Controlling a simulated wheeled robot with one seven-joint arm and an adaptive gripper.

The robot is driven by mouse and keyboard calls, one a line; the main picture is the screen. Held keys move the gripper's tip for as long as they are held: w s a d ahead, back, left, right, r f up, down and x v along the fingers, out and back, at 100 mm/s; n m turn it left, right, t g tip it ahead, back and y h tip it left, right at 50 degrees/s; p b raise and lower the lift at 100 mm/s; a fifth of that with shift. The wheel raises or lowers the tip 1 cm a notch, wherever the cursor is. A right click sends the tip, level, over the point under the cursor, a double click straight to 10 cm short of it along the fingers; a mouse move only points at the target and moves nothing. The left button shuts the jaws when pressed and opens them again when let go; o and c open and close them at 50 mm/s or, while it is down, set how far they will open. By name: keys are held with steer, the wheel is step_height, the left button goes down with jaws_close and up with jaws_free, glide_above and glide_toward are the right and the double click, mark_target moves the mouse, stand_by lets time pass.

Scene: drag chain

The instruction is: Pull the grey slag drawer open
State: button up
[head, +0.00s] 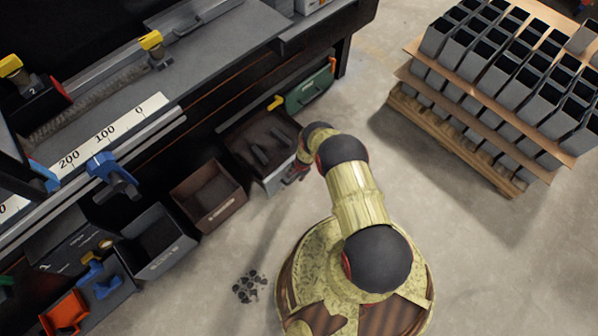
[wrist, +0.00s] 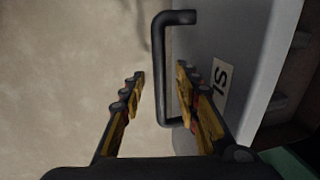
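The grey slag drawer (head: 277,180) stands under the bench in the head view, left of my arm, with its open top and some dark grey pieces inside showing. In the wrist view its pale grey front (wrist: 225,50) carries a label, partly visible, and a black bar handle (wrist: 158,75). My gripper (wrist: 160,72) is open, with one finger on each side of the handle bar. The right finger lies between the bar and the drawer front. A gap shows between the left finger and the bar. In the head view my gripper (head: 297,172) is small beside the drawer front.
A brown drawer (head: 222,216) and a dark grey labelled bin (head: 168,262) stand to the left, jutting from the bench. A green box (head: 312,92) is at the right. A pallet stack (head: 500,178) stands far right. Dark bits (head: 249,287) lie on otherwise clear floor.

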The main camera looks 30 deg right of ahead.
step_height(320, 180, up, 11)
steer(key=s, duration=0.2)
steer(key=shift+d, duration=0.4)
stand_by(0.7)
